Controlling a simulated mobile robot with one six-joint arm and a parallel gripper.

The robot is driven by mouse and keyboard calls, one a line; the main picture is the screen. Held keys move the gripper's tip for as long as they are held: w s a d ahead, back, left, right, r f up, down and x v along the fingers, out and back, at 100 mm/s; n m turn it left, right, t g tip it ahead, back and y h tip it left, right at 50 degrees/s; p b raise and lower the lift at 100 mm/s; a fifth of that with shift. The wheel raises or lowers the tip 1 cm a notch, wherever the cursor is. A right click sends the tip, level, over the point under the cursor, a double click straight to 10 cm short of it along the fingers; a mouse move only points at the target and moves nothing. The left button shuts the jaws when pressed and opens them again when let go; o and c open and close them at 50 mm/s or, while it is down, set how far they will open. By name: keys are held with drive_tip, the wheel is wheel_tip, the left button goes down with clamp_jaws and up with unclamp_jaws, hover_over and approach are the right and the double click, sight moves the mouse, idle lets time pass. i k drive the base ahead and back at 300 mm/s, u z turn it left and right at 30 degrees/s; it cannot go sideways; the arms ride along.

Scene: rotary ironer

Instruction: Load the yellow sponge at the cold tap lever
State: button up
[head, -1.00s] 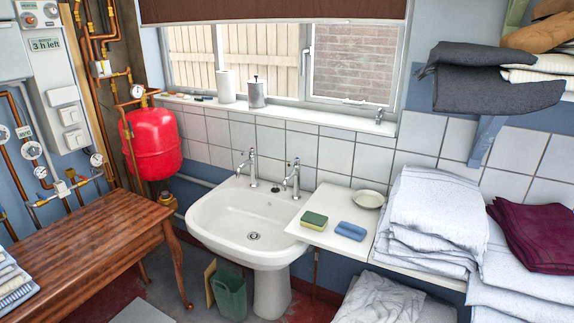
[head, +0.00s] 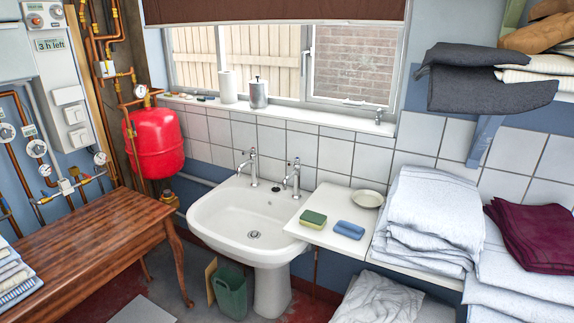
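The yellow sponge (head: 313,219) has a green top and lies flat on the white shelf board (head: 327,237) just right of the sink (head: 240,215). A blue sponge or cloth (head: 350,229) lies to its right, apart from it. Two chrome taps stand at the back of the sink, a left tap (head: 252,166) and a right tap (head: 293,177), each with its own top lever. I cannot tell from their markings which is the cold one. My gripper is not in view.
A pale dish (head: 369,198) sits behind the blue sponge. Folded white linen (head: 432,220) fills the board's right side. A wooden table (head: 95,245) stands left, and a green bin (head: 230,291) stands under the sink. The basin is empty.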

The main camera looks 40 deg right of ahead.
sight(297, 160)
drive_tip(key=z, duration=0.05)
drive_tip(key=i, duration=1)
drive_tip(key=u, duration=0.05)
